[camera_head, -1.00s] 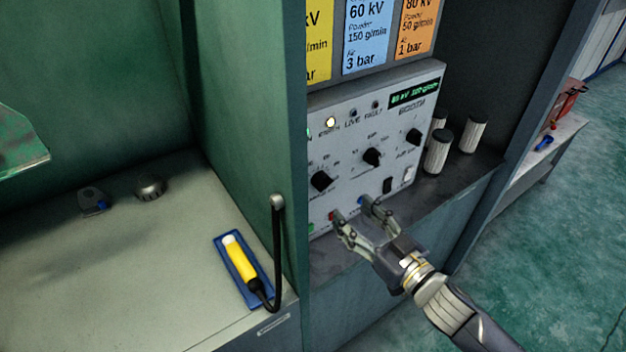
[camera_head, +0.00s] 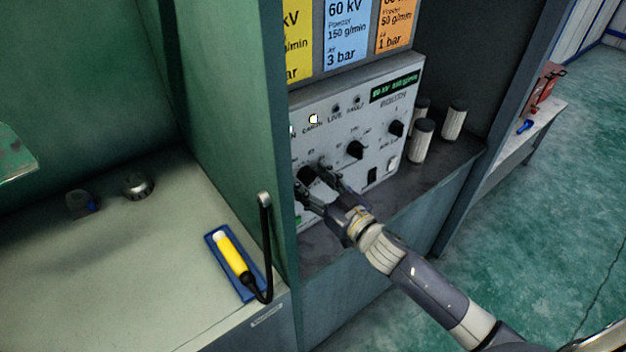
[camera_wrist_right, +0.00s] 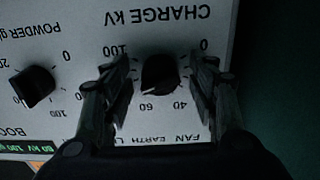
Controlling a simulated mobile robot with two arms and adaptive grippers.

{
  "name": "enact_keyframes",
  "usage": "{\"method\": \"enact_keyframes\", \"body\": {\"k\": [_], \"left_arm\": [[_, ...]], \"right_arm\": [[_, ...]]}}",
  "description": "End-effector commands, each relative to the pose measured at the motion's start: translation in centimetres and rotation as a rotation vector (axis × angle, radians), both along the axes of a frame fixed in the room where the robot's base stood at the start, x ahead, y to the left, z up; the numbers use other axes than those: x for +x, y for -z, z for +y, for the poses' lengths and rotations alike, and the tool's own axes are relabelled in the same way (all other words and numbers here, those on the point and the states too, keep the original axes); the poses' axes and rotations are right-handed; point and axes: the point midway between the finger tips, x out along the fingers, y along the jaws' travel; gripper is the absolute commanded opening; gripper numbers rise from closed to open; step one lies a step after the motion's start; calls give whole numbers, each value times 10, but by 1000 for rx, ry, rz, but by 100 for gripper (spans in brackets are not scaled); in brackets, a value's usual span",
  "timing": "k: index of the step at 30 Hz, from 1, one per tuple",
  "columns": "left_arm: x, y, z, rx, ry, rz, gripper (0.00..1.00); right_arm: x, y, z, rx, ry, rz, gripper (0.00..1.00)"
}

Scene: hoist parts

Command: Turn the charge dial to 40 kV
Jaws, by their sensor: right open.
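The charge dial is a black round knob (camera_wrist_right: 160,74) under the upside-down "CHARGE KV" lettering in the right wrist view. Its scale shows 0, 40, 60 and 100. In the head view the dial (camera_head: 307,173) is the leftmost knob on the grey control panel (camera_head: 345,118). My right gripper (camera_head: 321,178) is open at the panel. In the wrist view its fingers (camera_wrist_right: 160,82) stand one on each side of the knob, with gaps visible. The green display (camera_head: 395,88) appears to read 60 kV. My left gripper is out of view.
Two more black knobs, including the powder dial (camera_wrist_right: 34,86), sit beside the charge dial. White cylinders (camera_head: 422,140) stand right of the panel. A yellow-handled tool (camera_head: 232,254) lies in a blue holder on the left counter. A green wall (camera_head: 235,110) stands close left of the panel.

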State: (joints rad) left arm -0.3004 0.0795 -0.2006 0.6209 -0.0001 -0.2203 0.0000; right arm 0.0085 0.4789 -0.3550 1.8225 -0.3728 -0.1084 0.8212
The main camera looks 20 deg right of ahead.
Motion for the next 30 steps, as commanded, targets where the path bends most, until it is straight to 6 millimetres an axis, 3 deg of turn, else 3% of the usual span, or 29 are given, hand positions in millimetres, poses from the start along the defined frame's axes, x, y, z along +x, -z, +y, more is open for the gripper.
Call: {"method": "enact_keyframes", "body": {"k": [5,11,22,30], "left_arm": [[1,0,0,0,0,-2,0],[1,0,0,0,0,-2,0],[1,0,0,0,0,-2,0],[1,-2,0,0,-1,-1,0]], "right_arm": [[0,0,0,0,0,0,54],[0,0,0,0,0,0,11],[0,0,0,-27,0,-10,9],[0,0,0,-165,0,-60,9]]}}
